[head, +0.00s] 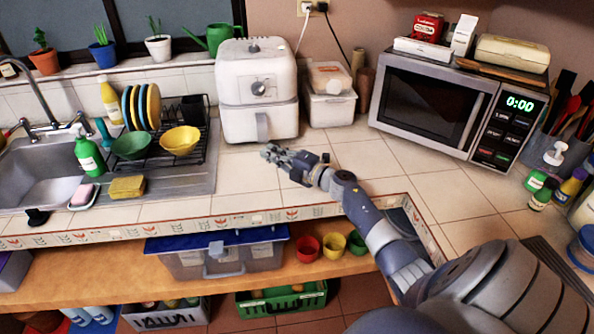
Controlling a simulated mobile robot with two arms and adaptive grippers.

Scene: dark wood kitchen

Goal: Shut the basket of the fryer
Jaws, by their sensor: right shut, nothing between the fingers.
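The white air fryer (240,88) stands on the tiled counter against the back wall, with a round dial on its front. Its basket (239,124) is at the bottom of the front, with a grey upright handle (262,126). The basket looks flush or nearly flush with the body; a small gap cannot be told from here. My right gripper (270,152) reaches in from the right, just in front of and below the handle. It is shut and empty, and looks apart from the handle. My left gripper is not in view.
A dish rack with plates and bowls (180,140) and the sink (40,165) lie left of the fryer. A white container (328,108) stands close on its right, then a microwave (430,105). The counter tiles (235,180) before the fryer are clear.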

